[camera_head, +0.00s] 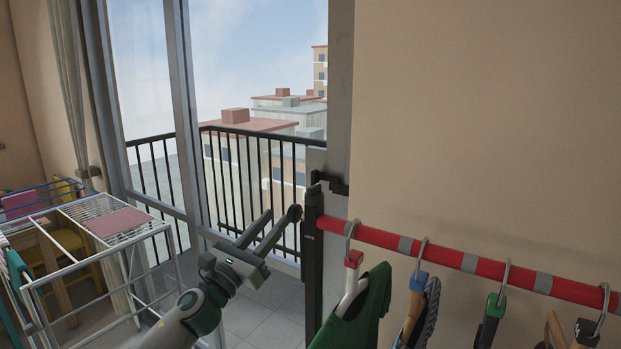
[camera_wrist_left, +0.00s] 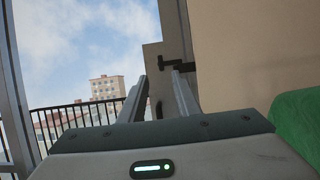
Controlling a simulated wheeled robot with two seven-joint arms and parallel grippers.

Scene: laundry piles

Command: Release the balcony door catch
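A black metal catch (camera_head: 333,183) is fixed to the grey door frame (camera_head: 341,100) at the wall's edge. It also shows in the left wrist view (camera_wrist_left: 180,66), just beyond the right fingertip and apart from the fingers as seen there. My left gripper (camera_head: 282,213) is open and empty, pointing up and away below and left of the catch. In the left wrist view its two fingers (camera_wrist_left: 160,76) stand apart with the grey frame behind. A small dark part (camera_wrist_left: 158,108) shows between them; I cannot tell what it is. My right gripper is not in view.
A black post (camera_head: 313,265) with a red striped rail (camera_head: 455,260) holds several hangers with clothes, close right of my left gripper. A white drying rack (camera_head: 95,245) stands left. A balcony railing (camera_head: 245,180) lies behind the door frames.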

